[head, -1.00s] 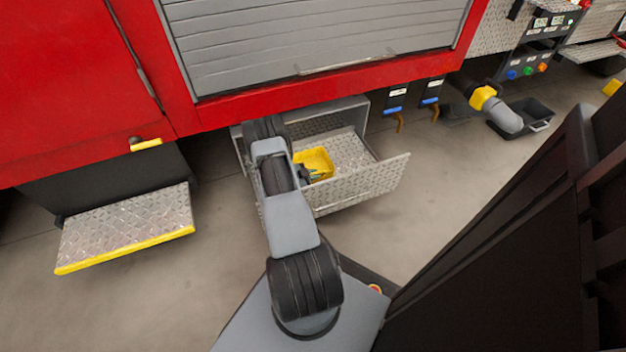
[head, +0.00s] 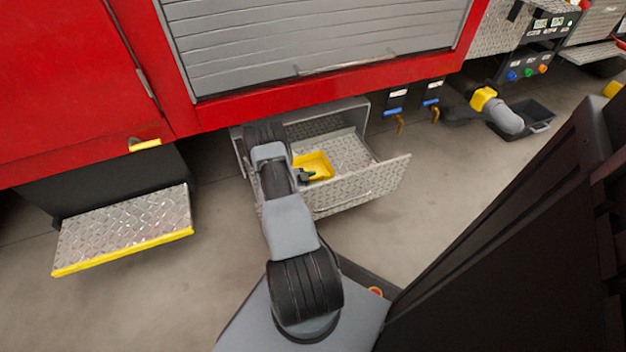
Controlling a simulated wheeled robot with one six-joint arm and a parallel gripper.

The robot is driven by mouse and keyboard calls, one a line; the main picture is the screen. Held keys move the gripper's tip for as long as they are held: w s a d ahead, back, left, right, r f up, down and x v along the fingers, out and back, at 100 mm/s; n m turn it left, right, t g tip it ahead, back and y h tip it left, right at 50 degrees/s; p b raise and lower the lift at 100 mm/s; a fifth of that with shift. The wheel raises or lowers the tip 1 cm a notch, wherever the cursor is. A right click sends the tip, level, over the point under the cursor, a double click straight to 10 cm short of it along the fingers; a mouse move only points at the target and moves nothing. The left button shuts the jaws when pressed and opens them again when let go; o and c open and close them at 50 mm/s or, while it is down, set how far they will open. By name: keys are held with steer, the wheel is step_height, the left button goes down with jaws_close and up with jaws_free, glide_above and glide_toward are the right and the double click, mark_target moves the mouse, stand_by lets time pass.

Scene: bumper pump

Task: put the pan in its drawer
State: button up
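A yellow open pan (head: 318,161) shows inside the pulled-out tread-plate drawer (head: 365,184), toward its left side. I cannot tell whether it rests on the drawer floor or is just above it. My arm reaches over the drawer's left part and hides some of it. A small dark part, apparently the tip of my gripper (head: 307,174), shows at the yellow pan's near left side. Most of my gripper is hidden behind my arm, so whether its fingers are open or closed on the pan does not show.
The drawer sits open below the red truck body (head: 330,95) and grey shutter. A tread-plate step (head: 125,228) with a yellow edge juts out at left. A black tray (head: 537,112) lies on the floor under a grey pipe (head: 507,117) at right. The floor before the drawer is clear.

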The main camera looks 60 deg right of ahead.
steer(key=shift+r, duration=0.25)
steer(key=p+v, duration=0.4)
steer(key=v, duration=0.8)
steer(key=w+a+r+n+t+y, duration=0.1)
steer(key=w+a+r+n+t, duration=0.15)
steer(key=w+r+t, duration=0.45)
steer(key=w+a+r+n+t+y, duration=0.1)
steer(key=w+a+r+n+t, duration=0.2)
steer(key=w, duration=0.5)
steer(key=w+a+r+n+t+y, duration=0.3)
steer(key=a+r+n, duration=0.2)
steer(key=a+r, duration=0.2)
steer(key=w+a+r+n+t+y, duration=0.2)
steer(key=a+r+n+y, duration=0.2)
steer(key=a+r, duration=0.35)
steer(key=s+a+r+n+g+y, duration=0.2)
steer(key=s+a+r+n+y, duration=0.2)
steer(key=s+a+r+n, duration=0.5)
steer(key=s+a+n+g, duration=0.2)
steer(key=s, duration=0.6)
steer(key=s+a+n+g, duration=0.1)
steer(key=s+n+g, duration=0.1)
steer(key=s, duration=0.6)
steer(key=shift+s+a+h, duration=0.15)
steer(key=shift+a+h, duration=0.25)
